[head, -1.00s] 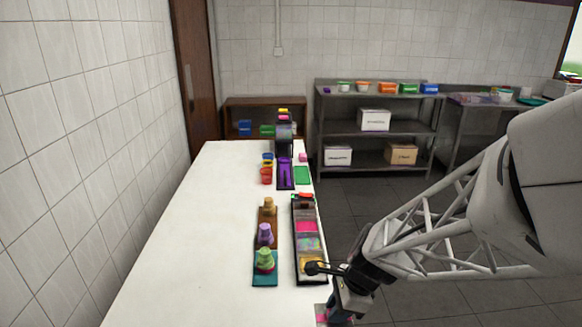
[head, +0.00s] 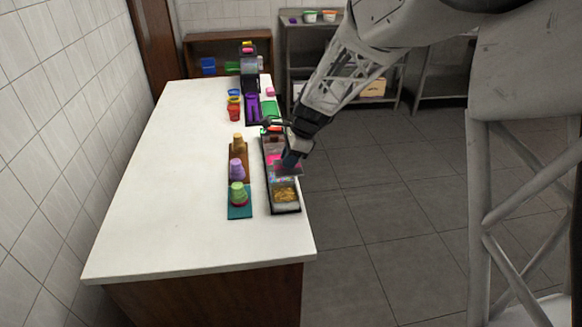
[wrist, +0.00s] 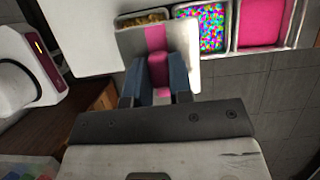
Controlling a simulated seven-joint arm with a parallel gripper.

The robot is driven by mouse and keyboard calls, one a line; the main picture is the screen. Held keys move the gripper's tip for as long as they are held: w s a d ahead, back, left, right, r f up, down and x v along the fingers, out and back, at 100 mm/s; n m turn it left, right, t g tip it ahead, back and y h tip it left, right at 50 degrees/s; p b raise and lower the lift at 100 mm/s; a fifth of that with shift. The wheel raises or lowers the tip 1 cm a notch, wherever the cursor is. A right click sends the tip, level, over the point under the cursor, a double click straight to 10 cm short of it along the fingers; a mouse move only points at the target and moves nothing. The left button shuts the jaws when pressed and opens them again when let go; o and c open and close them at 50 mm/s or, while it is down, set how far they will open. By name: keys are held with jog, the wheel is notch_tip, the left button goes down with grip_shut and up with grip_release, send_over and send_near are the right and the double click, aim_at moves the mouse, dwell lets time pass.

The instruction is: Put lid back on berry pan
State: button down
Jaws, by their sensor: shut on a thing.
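The lid (wrist: 184,45) is a pale flat plate with a pink stripe. Its pink handle (wrist: 159,62) sits between the fingers of my gripper (wrist: 160,84), which is shut on it. In the head view the lid (head: 289,171) is held at the right edge of the topping rack (head: 297,207), near its middle pans. The rack holds a golden-topping pan (head: 285,192), a multicolored sprinkle pan (wrist: 203,27) and a pink-filled pan (wrist: 262,22). I cannot tell which pan holds berries. My gripper and arm partly hide the rack's far half.
Stacked cups in green (head: 238,192), purple (head: 237,168) and tan (head: 238,141) stand left of the rack. The white counter (head: 165,190) is largely clear at left; floor lies right.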

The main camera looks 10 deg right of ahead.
jog(key=w+a, duration=0.1)
jog(key=w, duration=1.4)
jog(key=shift+a, duration=0.25)
jog(key=shift+f, duration=0.15)
jog(key=shift+f, duration=2.7)
jog(key=shift+f, duration=0.5)
dwell(0.7)
jog(key=shift+c, duration=2.3)
grip_release()
jog(key=shift+r, duration=0.15)
notch_tip(320, 180, up, 7)
jog(key=shift+f, duration=0.2)
